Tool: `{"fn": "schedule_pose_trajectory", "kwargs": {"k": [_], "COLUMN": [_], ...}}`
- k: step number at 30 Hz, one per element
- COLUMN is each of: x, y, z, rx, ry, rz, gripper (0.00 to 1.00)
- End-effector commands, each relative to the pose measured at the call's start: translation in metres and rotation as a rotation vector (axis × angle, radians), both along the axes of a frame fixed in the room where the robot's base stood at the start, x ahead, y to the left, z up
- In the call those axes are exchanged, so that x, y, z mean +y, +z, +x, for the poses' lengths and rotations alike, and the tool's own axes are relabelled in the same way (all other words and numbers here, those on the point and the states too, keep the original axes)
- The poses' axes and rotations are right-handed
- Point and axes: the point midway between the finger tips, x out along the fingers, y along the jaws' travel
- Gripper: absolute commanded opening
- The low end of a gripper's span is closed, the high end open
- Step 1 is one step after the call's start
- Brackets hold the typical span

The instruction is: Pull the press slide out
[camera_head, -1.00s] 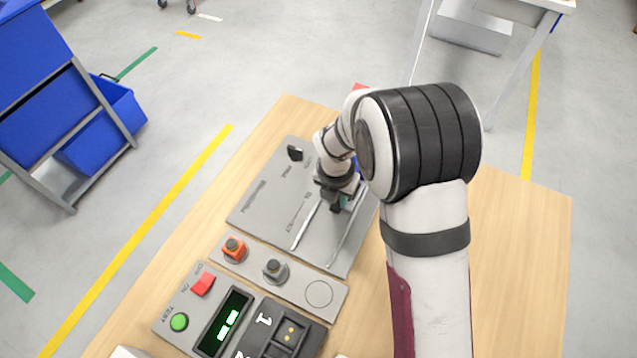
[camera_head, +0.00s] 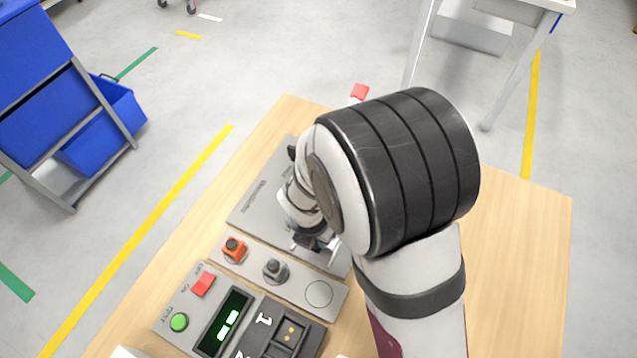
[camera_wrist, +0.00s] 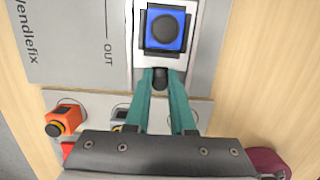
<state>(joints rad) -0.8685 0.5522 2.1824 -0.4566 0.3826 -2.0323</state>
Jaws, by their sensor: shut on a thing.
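The press slide (camera_wrist: 178,61) is a pale plate in the wrist view, with a blue square (camera_wrist: 148,42) and a round black piece (camera_wrist: 165,27) on it. A dark knob (camera_wrist: 160,80) sits at its near end. My gripper (camera_wrist: 160,76) has teal fingers shut on this knob, one on each side. The slide lies beside the word OUT on the grey press plate (camera_wrist: 70,40). In the head view my gripper (camera_head: 314,240) is low over the near end of the press plate (camera_head: 262,190). My arm hides most of the slide there.
A strip with an orange button (camera_head: 235,248), a grey knob (camera_head: 274,270) and an empty ring lies just in front of the press plate. A control box with a lit display (camera_head: 224,322) stands nearer. Bare wood table (camera_head: 520,260) is free at right.

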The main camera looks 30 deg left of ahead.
Motion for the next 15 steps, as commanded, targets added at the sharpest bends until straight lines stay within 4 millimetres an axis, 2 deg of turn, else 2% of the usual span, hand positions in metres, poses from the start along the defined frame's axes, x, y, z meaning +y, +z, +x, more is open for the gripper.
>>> {"fn": "schedule_pose_trajectory", "kwargs": {"k": [2,3,6,7,15], "x": [0.0008,0.0008,0.0006,0.0005,0.0005], "y": [0.0006,0.0005,0.0003,0.0003,0.0028], "z": [-0.0063,-0.0050,-0.0048,-0.0048,-0.0044], "rx": [-0.002,-0.002,-0.002,-0.002,-0.002], "ry": [0.003,0.001,0.001,0.001,0.000], "rz": [0.003,0.003,0.002,0.002,0.002], "gripper": [0.00,0.29,0.47,0.49,0.49]}}
